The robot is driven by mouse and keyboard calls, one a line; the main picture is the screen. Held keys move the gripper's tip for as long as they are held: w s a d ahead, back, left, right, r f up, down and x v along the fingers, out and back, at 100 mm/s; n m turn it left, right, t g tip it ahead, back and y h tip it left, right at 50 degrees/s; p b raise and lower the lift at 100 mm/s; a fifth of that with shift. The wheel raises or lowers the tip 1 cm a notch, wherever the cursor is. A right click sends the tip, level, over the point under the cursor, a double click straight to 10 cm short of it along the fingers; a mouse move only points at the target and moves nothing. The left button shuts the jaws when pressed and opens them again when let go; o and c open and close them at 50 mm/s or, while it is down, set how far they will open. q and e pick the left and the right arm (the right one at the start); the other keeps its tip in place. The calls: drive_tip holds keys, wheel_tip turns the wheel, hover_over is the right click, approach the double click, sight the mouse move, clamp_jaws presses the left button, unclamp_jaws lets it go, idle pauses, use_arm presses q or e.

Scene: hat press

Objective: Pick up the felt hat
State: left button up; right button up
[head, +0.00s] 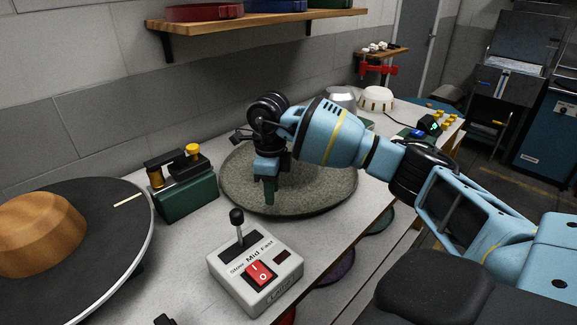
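The felt hat (233,180) is a wide, round, speckled grey-green piece lying on the pale bench, in the middle of the head view. My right arm comes in from the right and crosses above it, hiding much of its middle and far side. My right gripper (269,197) points down over the near left part of the hat. My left gripper is not clearly in view.
A speed control box (256,270) with lever and red switch stands in front of the hat. A green device (186,190) stands left of it. A wooden block (38,232) sits on a dark round plate (105,245). A shelf (250,20) hangs above. Metal and white domes (376,98) stand behind.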

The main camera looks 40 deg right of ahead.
drive_tip(key=shift+w+a+f, duration=0.1)
drive_tip(key=shift+a+f, duration=0.05)
drive_tip(key=shift+f, duration=1.15)
drive_tip(key=shift+w+a+f, duration=0.1)
drive_tip(key=shift+f, duration=1.15)
drive_tip(key=shift+c, duration=0.2)
clamp_jaws()
